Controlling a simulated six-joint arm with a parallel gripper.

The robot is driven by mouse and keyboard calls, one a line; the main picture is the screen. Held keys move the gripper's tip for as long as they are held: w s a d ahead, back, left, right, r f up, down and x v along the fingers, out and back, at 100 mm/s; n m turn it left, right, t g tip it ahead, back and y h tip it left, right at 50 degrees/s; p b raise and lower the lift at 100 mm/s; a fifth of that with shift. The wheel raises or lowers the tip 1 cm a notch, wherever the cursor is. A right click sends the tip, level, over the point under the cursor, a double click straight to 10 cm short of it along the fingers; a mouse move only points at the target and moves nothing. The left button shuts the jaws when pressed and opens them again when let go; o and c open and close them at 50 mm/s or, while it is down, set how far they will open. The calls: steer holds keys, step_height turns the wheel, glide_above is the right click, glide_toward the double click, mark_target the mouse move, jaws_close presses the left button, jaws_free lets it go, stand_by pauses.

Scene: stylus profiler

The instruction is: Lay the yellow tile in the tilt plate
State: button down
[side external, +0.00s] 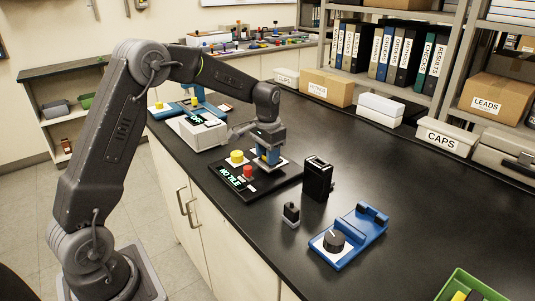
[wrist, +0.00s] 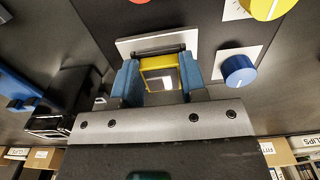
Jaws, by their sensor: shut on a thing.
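In the wrist view, my gripper (wrist: 160,82) has its two blue fingers shut on the yellow tile (wrist: 148,68), a square yellow frame with a pale, shiny middle. Behind the tile is a pale plate with a dark bar (wrist: 126,46), which looks like the tilt plate. Whether tile and plate touch, I cannot tell. In the side view, my gripper (side external: 268,158) points down, low over the black panel (side external: 226,187), whose display reads "NO TILE". There the tile is hidden or too small to make out.
A yellow knob (side external: 237,156) and a red button (side external: 247,172) stand close to my gripper; a blue knob (wrist: 238,70) shows in the wrist view. A black upright block (side external: 318,178), a small dark piece (side external: 291,213) and a blue device (side external: 348,235) stand rightward. Bench between them is clear.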

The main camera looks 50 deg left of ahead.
steer(key=shift+r, duration=0.7)
steer(key=c, duration=1.2)
jaws_free()
jaws_close()
steer(key=shift+f, duration=0.3)
steer(key=shift+f, duration=0.35)
steer(key=shift+f, duration=0.15)
